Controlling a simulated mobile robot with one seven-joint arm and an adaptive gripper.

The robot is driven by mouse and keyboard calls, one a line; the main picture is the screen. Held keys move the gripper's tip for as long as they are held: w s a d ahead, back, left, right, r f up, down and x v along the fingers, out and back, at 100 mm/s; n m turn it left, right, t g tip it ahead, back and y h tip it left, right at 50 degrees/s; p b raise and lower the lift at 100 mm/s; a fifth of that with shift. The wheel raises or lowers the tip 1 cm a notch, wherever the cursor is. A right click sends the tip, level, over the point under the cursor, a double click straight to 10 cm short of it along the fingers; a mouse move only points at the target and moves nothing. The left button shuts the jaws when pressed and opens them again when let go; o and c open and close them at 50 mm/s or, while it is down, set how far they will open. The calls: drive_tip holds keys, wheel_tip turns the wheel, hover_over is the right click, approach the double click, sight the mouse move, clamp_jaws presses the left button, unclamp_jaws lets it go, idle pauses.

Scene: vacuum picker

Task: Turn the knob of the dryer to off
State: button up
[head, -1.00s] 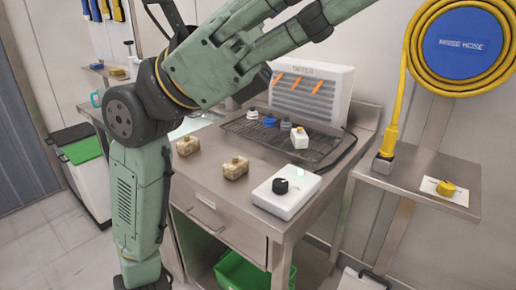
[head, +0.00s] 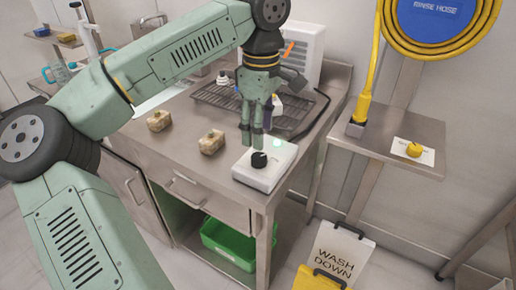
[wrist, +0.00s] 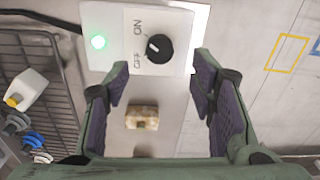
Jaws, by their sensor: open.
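The dryer's white control box (head: 273,176) sits at the right front of the steel counter. Its black round knob (head: 259,160) also shows in the wrist view (wrist: 159,48), between and beside the ON and OFF labels. A light mark on the knob points to its upper left there; its exact setting is hard to tell. A green light (wrist: 98,42) glows on the box. My gripper (head: 251,138) points down just above and behind the knob. In the wrist view its fingers (wrist: 160,72) are spread and empty, with the knob beyond their tips. The white dryer (head: 310,62) stands behind, partly hidden by my gripper.
Two beige blocks (head: 159,121) (head: 211,142) lie on the counter left of the box. A black rack (head: 215,96) holds small items, including a white bottle (wrist: 32,88). A green bin (head: 228,243) is below.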

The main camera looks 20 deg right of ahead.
sight(260, 157)
wheel_tip(260, 157, down, 7)
drive_tip(key=shift+f+p, duration=0.1)
drive_tip(key=shift+p, duration=0.6)
drive_tip(key=shift+c, duration=0.5)
drive_tip(key=c, duration=1)
